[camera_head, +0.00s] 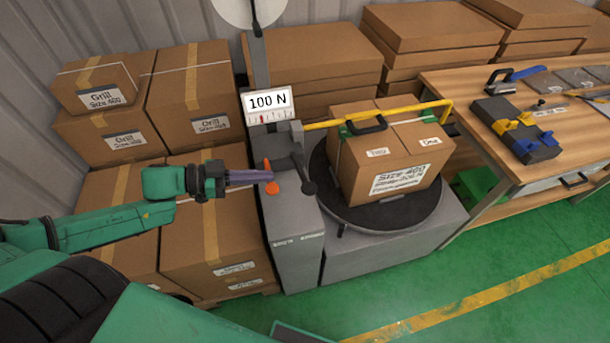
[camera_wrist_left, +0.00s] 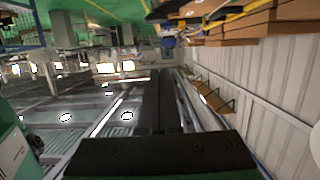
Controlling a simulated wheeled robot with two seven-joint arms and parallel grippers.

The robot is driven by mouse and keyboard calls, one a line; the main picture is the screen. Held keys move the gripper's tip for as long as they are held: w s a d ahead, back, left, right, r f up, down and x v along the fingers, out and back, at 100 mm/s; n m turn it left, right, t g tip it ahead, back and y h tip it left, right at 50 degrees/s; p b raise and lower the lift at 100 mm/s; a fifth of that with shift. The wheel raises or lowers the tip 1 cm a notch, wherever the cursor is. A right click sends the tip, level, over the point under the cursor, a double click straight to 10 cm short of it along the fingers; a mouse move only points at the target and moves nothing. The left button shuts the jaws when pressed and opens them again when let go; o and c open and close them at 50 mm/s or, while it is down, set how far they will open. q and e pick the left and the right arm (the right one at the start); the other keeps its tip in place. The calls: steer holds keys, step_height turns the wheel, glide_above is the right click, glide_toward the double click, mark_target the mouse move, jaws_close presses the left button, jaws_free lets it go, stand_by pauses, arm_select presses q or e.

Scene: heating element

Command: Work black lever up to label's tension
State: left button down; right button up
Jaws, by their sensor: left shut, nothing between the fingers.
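The black lever (camera_head: 303,174) with a ball knob is on the side of the grey strapping machine (camera_head: 297,243), its knob hanging low. My left gripper (camera_head: 270,176) is shut and empty, pointing right at the machine, between two orange marks and just left of the lever. I cannot tell whether it touches the machine. A white display (camera_head: 267,103) above reads "100 N", with a red mark on its scale. A label (camera_head: 401,178) on the box reads "Size 400"; its smaller lines are too blurred to read. In the left wrist view the dark fingers (camera_wrist_left: 163,103) are together, with no lever visible.
The box (camera_head: 345,165) stands on a round dark turntable (camera_head: 340,207) beneath a yellow bar (camera_head: 375,115). Stacked cartons (camera_head: 190,95) crowd behind and below my left arm. A wooden bench (camera_head: 455,83) with tools stands right. Green floor is clear in front.

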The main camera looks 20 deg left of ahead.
arm_select(q)
steer(key=b, duration=0.3)
glide_above(302, 188)
step_height(302, 188, down, 2)
steer(key=shift+s, duration=0.1)
steer(key=f, duration=0.4)
steer(key=shift+s+a+f, duration=0.15)
steer(key=shift+a+f, duration=0.05)
steer(key=shift+f, duration=0.05)
arm_select(e)
steer(key=shift+s+a+f, duration=0.1)
steer(key=shift+s+f, duration=0.05)
steer(key=shift+f, duration=0.5)
steer(key=shift+s+f, duration=0.1)
steer(key=shift+f, duration=0.5)
